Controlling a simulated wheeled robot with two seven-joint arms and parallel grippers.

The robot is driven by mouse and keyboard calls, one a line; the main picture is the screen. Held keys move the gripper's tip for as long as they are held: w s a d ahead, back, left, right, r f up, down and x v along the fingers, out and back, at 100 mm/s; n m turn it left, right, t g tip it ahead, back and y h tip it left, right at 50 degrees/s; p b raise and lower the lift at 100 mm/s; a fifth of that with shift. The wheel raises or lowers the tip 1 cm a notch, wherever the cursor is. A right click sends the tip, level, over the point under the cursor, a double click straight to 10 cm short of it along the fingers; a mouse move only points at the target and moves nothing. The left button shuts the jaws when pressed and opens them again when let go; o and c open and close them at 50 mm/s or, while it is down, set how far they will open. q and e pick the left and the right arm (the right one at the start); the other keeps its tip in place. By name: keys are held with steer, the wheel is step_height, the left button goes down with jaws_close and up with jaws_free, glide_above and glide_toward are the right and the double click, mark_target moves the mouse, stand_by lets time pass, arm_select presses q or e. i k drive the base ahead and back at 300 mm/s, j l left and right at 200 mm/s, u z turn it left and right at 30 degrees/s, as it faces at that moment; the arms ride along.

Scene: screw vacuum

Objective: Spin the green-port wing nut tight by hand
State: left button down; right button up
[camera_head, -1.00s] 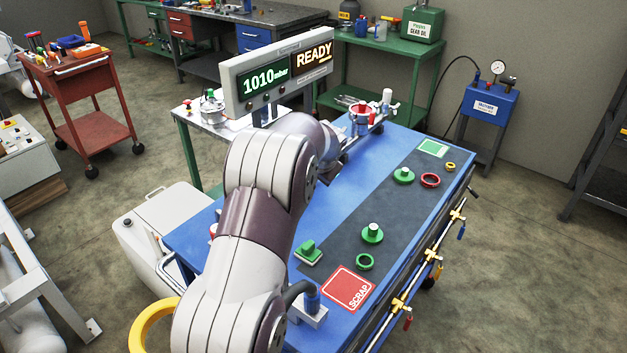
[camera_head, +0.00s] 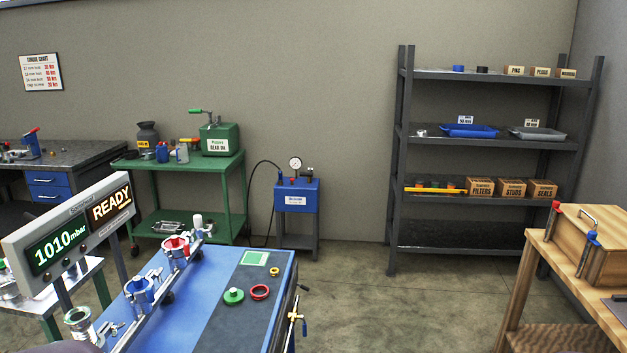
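The blue workbench (camera_head: 200,312) shows only in part, at the bottom left. On its rail stand a blue-ringed fitting (camera_head: 140,291), a red-ringed fitting (camera_head: 177,249) and a white-topped piece (camera_head: 198,226). Small silver metal parts (camera_head: 108,331) lie by the near end of the rail; I cannot tell whether one is a wing nut. I cannot make out a green port on the rail. Neither gripper shows; the bench's near part is out of the picture.
A display (camera_head: 75,232) reads 1010 mbar and READY. A red ring (camera_head: 260,292), a small yellow ring (camera_head: 274,272) and a green square (camera_head: 255,258) lie on the mat.

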mark_target(115, 328)
steer(key=k+u, duration=0.15)
steer(key=u, duration=1.2)
